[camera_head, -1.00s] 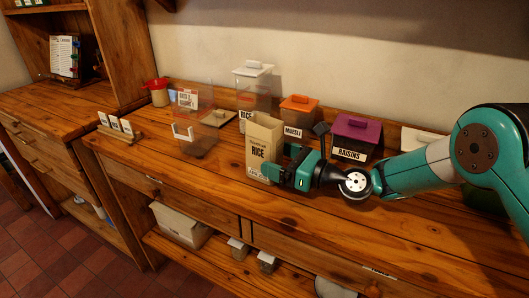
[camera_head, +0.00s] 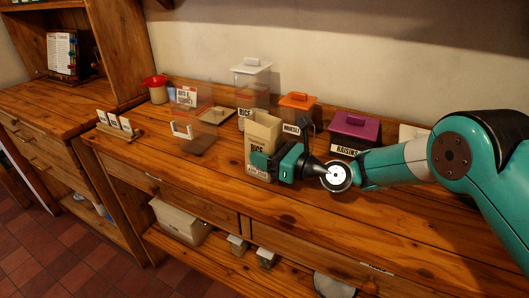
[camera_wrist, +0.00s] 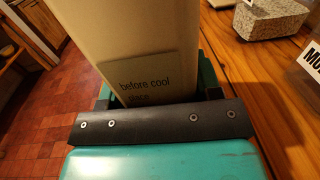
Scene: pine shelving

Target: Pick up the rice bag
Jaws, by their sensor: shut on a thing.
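The rice bag (camera_head: 263,132) is a tan, open-topped paper bag with a "RICE" label. It stands upright on or just above the wooden counter in the head view; I cannot tell whether its base touches. My gripper (camera_head: 262,165) comes from the right and is shut on the lower part of the bag. In the wrist view the bag (camera_wrist: 130,40) fills the space between the jaws, with the print "before cool place" showing. The gripper hides part of the bag's lower front.
Behind the bag stand a clear rice container (camera_head: 252,85) with a white lid, an orange-lidded muesli box (camera_head: 296,110) and a purple-lidded raisins box (camera_head: 353,133). A clear bin (camera_head: 196,130) stands to the left. The counter's front (camera_head: 215,185) is bare.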

